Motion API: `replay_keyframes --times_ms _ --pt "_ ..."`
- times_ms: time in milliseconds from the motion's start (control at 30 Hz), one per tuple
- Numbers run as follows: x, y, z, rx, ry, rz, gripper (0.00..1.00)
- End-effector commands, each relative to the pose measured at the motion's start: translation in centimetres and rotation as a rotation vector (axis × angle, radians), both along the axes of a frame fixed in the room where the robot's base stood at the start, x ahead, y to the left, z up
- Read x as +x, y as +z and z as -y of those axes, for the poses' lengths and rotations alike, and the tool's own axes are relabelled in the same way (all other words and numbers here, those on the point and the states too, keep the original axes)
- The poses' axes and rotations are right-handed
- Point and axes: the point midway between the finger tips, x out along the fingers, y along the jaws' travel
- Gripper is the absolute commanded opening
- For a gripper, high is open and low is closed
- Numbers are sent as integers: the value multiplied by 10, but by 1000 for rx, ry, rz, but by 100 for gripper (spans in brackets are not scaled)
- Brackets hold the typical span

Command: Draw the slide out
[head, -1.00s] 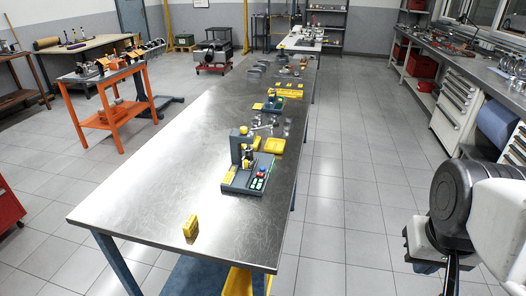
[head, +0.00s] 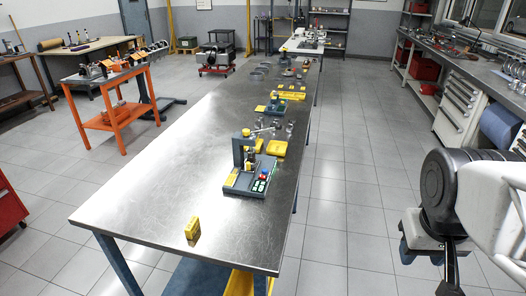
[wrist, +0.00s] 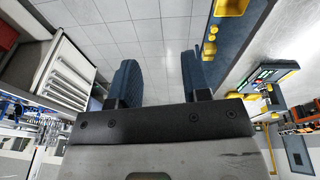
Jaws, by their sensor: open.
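My gripper (wrist: 156,72) is open and empty in the wrist view, its two dark blue fingers apart with only floor tiles between them. In the head view it hangs at the lower right, beside the table and well apart from it. A grey station (head: 248,178) with an upright column, yellow parts and coloured buttons stands on the steel table (head: 150,190). It also shows tilted at the right of the wrist view (wrist: 272,76). A yellow piece (head: 240,283) shows under the table's near edge. I cannot tell which part is the slide.
A small yellow block (head: 192,228) stands near the table's front. A blue and yellow fixture (head: 277,107) and yellow trays lie farther back. A white drawer cabinet (head: 458,104) and workbench line the right side. The floor aisle (head: 345,200) between is clear.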

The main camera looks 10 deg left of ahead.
Motion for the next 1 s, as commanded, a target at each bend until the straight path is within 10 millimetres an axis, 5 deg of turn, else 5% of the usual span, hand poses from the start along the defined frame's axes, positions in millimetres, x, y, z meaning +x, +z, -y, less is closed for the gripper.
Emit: replay_keyframes --times_ms 567,1000 --pt "101 7 -37 -274 430 -156 43" --pt "182 -1 -91 -500 761 -272 43"
